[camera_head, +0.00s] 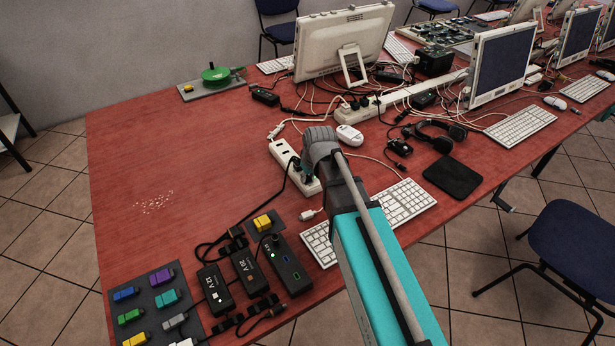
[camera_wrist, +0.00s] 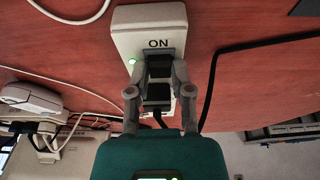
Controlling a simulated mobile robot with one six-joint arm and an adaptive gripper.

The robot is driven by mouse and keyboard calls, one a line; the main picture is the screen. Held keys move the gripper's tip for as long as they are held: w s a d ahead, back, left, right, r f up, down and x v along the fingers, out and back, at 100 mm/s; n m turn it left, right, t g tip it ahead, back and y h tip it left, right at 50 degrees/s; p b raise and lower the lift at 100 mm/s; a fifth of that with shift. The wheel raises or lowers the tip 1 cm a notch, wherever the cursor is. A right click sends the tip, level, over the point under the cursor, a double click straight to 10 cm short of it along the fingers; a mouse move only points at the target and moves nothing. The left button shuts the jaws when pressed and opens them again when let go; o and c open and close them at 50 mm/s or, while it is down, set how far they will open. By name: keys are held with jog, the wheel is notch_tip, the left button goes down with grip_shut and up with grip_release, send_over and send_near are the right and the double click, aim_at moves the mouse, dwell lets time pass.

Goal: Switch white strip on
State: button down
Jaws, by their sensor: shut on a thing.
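The white strip (camera_head: 280,150) lies on the red table, partly hidden by my gripper in the head view. In the wrist view the white strip (camera_wrist: 148,36) shows its end with the word "ON" and a lit green light (camera_wrist: 132,61). A black block (camera_wrist: 159,67) sits just below "ON"; I cannot tell whether it is the switch or a plug. My gripper (camera_wrist: 159,76) has its fingers on both sides of this block and is shut on it. My gripper also shows over the strip in the head view (camera_head: 303,168).
A black cable (camera_wrist: 222,58) runs beside the strip. A white mouse (camera_head: 349,135) and a white keyboard (camera_head: 400,205) are close by. Black power boxes (camera_head: 215,290) stand in front. A long white strip (camera_head: 400,97) with plugs lies behind. The table's left part is mostly clear.

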dwell(0.3)
jog(key=c, duration=0.5)
grip_release()
jog(key=shift+w, duration=0.15)
